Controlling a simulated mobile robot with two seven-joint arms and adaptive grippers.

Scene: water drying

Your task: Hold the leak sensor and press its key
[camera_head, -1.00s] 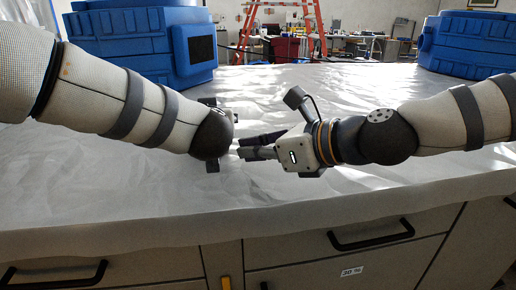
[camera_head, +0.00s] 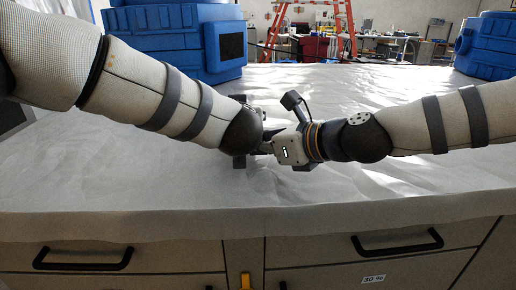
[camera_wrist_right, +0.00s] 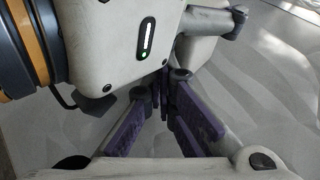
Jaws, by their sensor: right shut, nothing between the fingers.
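I cannot make out the leak sensor in either view; my grippers and arms may hide it. My right gripper (camera_head: 264,147) comes in from the right in the head view, its fingertips at the dark end joint of my left arm. In the right wrist view its purple-padded fingers (camera_wrist_right: 165,95) converge and are shut, with nothing seen between them. The pale housing of my left gripper (camera_wrist_right: 125,45), with a green light, fills the upper left there, close to my right fingertips. In the head view my left gripper is mostly hidden behind its own wrist, so its jaws cannot be read.
Both grippers are above a worktop (camera_head: 130,200) under a wrinkled pale sheet. Blue cases stand at the back left (camera_head: 190,40) and back right (camera_head: 490,45). Drawers with black handles (camera_head: 398,243) are below the front edge. The front of the worktop is clear.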

